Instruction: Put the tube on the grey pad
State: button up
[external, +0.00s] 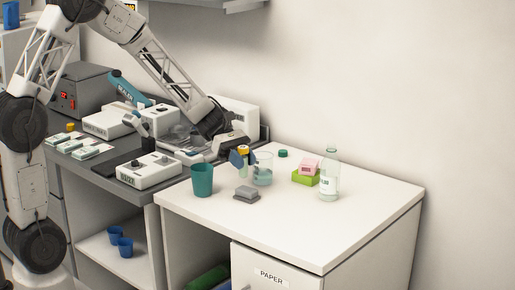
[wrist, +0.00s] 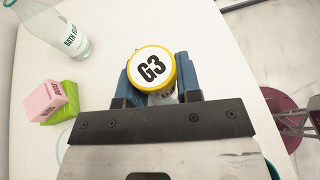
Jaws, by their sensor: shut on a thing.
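The tube has a yellow-rimmed white cap (wrist: 151,68) marked G3, seen from above in the wrist view. My gripper (wrist: 152,80) has its blue fingers shut on it, one on each side. In the external view my gripper (external: 242,159) holds the tube, with its yellow cap (external: 243,149) on top, near the beaker. The tube looks about upright; its lower part is mostly hidden. The grey pad (external: 246,193) lies on the white table, below and in front of my gripper in the picture. I cannot make out the pad in the wrist view.
A glass beaker (external: 263,170) stands close right of my gripper, a teal cup (external: 202,181) to the left. A pink box (external: 310,166) on a green one (external: 305,178) and a clear bottle (external: 329,182) stand further right. The table's front right (external: 340,225) is clear.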

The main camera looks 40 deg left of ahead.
aim_at(247, 176)
jog(key=shift+w+d+f, duration=0.1)
jog(key=shift+w+d, duration=0.05)
jog(key=shift+w, duration=0.3)
jog(key=shift+f, duration=1.75)
jog(key=shift+f, duration=0.15)
jog(key=o, duration=0.9)
jog(key=shift+r, duration=0.2)
jog(key=shift+v, duration=6)
jog(key=shift+s, duration=0.1)
